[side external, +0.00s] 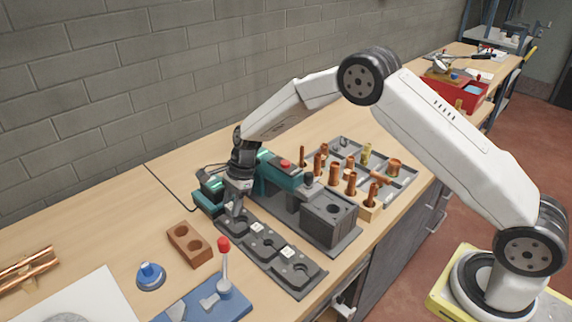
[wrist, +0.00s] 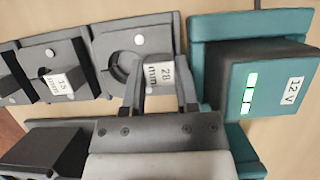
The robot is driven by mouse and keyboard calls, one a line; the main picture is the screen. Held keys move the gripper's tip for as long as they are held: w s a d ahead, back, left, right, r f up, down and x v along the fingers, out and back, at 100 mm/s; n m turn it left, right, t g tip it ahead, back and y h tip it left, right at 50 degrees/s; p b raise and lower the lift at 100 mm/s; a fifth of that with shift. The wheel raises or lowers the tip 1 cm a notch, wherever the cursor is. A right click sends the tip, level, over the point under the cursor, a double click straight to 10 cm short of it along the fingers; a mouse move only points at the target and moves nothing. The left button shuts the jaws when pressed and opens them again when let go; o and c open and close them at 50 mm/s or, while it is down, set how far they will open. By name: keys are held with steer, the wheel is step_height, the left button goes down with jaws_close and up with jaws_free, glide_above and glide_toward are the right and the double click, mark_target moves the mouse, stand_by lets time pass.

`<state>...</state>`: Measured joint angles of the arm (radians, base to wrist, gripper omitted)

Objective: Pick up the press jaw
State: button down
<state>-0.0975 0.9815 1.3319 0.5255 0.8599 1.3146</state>
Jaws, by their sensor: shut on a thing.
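My gripper (side external: 236,212) points down at the far end of a dark grey rack (side external: 262,262) of press jaws. In the wrist view my gripper (wrist: 160,88) is shut on the press jaw labelled 28 mm (wrist: 125,66), with its fingers either side of the label. This grey jaw has a round opening and appears to be still at its place on the rack; I cannot tell whether it is lifted clear. A press jaw labelled 15 mm (wrist: 57,83) lies beside it, with another partly visible at the left edge.
A teal 12 V battery charger (wrist: 262,82) stands close beside the held jaw. A teal press tool (side external: 281,170) and a grey block (side external: 330,219) stand to the right.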

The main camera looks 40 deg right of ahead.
steer(key=shift+r, duration=0.25)
stand_by(0.3)
steer(key=shift+r, duration=0.55)
steer(key=s+d+r, duration=0.2)
steer(key=s+r, duration=0.9)
steer(key=s, duration=0.2)
steer(key=shift+s+d+r, duration=0.2)
steer(key=shift+s+d, duration=0.05)
steer(key=shift+s, duration=0.1)
steer(key=shift+d, duration=0.1)
steer(key=s+d+r, duration=0.1)
steer(key=d+r, duration=0.1)
steer(key=d, duration=0.4)
steer(key=s+d+r, duration=0.2)
steer(key=d, duration=0.3)
steer(key=shift+d, duration=0.4)
